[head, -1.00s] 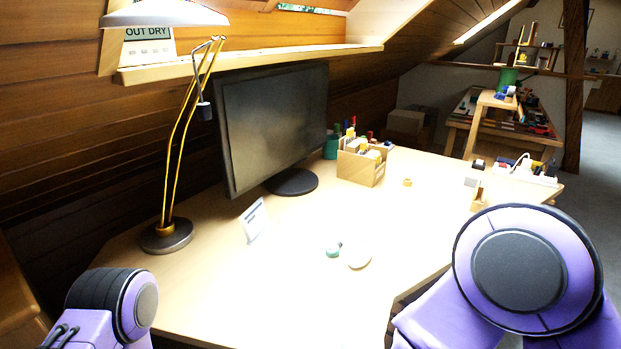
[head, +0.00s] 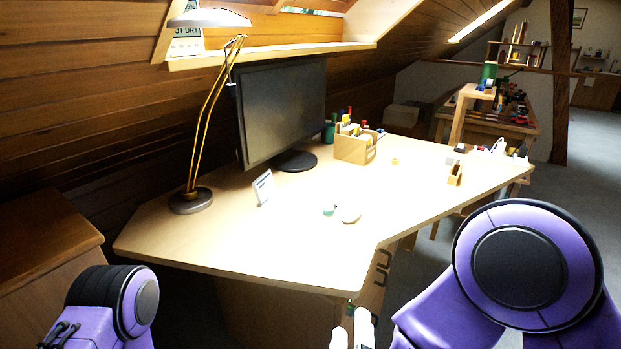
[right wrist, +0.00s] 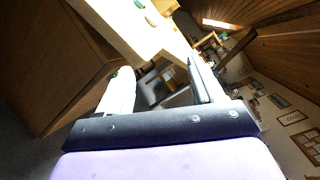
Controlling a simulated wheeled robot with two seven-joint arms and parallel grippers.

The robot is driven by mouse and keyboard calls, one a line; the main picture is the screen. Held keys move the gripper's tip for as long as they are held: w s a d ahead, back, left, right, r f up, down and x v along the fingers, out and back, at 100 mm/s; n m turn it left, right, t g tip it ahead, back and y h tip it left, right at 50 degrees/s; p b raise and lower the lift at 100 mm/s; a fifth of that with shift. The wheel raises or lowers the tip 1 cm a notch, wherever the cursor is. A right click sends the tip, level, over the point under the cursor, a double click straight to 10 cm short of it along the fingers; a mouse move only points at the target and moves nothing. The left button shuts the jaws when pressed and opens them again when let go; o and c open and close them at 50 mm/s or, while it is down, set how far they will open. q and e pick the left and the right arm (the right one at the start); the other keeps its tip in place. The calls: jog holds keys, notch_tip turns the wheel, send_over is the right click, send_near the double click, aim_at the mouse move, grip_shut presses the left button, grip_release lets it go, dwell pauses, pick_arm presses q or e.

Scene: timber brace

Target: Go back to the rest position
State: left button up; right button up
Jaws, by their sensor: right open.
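My right gripper (head: 351,328) shows at the bottom of the head view as pale fingertips, off the near edge of the desk. In the right wrist view the right gripper (right wrist: 162,80) is open, with one finger on each side and nothing between them. My left arm's purple joint stands at the lower left of the head view. My left gripper is out of view. The wooden desk (head: 300,240) lies ahead of both arms.
On the desk stand a lamp (head: 191,199), a monitor (head: 283,110), a wooden organiser (head: 355,148) and a small card (head: 263,187). A rounded pale object (head: 348,214) lies near the front. A wooden cabinet (head: 45,240) is at the left. Open floor (head: 585,190) lies to the right.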

jog(key=s+d+f+n+g+y+p, duration=0.1)
jog(key=d+f+n+g, duration=0.2)
jog(key=f+n, duration=0.45)
jog(key=d+f+n+g+y+p, duration=0.1)
jog(key=d+f+n+g, duration=0.25)
jog(key=f+n, duration=0.35)
jog(key=s+d+f+n+g+h+p, duration=0.1)
jog(key=s+d+f+g, duration=0.3)
jog(key=s+d, duration=0.4)
jog(key=s+d+f+n+g+h+p, duration=0.2)
jog(key=s+d+f+n+g+p, duration=0.1)
jog(key=s+d, duration=0.5)
jog(key=s+f+g, duration=0.1)
jog(key=s, duration=0.1)
jog(key=shift+s+d+f, duration=0.25)
jog(key=shift+s+d, duration=0.1)
